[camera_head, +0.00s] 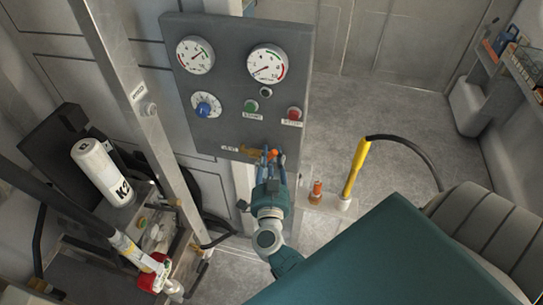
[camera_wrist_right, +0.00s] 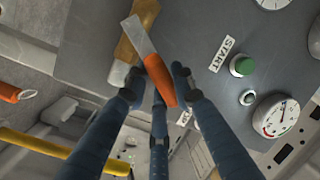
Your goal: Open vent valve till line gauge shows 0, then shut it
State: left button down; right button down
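The vent valve, with its brass body (camera_wrist_right: 137,35) and flat metal lever with an orange tip (camera_wrist_right: 162,82), sits at the lower edge of the grey panel (camera_head: 232,125). My right gripper (camera_head: 272,160) is at this valve. In the wrist view its blue fingers (camera_wrist_right: 158,95) stand apart around the orange tip, with gaps visible; contact is unclear. The left gauge (camera_head: 195,55) has its needle toward the upper right. The right gauge (camera_head: 267,63) has its needle toward the lower left; it also shows in the wrist view (camera_wrist_right: 277,116). Gauge names are unreadable. My left gripper is not seen.
The panel also bears a blue knob (camera_head: 204,109), a green start button (camera_head: 251,106) and a red button (camera_head: 294,113). A yellow-handled hose (camera_head: 355,170) and an orange fitting (camera_head: 316,190) stand right of the valve. A metal post (camera_head: 135,92) rises to the left.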

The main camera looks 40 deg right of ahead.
jog(key=shift+f, duration=0.1)
jog(key=shift+s+d+f+m+b, duration=0.15)
jog(key=shift+f+m+b, duration=0.15)
jog(key=shift+b, duration=0.35)
jog(key=shift+s+d+f+m+t+h+b, duration=0.1)
jog(key=shift+s+d+f+m+h+b, duration=0.25)
jog(key=shift+f+m+b, duration=1.1)
jog(key=shift+s+d+f+m+t+h+b, duration=0.15)
jog(key=shift+m+h+b, duration=0.35)
jog(key=shift+m+b, duration=2.2)
jog(key=shift+s+d+f+m+t+h+b, duration=0.1)
jog(key=shift+s+f+m+h+b, duration=0.25)
jog(key=shift+f+m+b, duration=1.6)
notch_tip(320, 180, up, 2)
jog(key=shift+w+r+n+h+b, duration=0.1)
jog(key=shift+n+h+b, duration=0.25)
jog(key=shift+b, duration=0.35)
jog(key=c, duration=1.7)
grip_release()
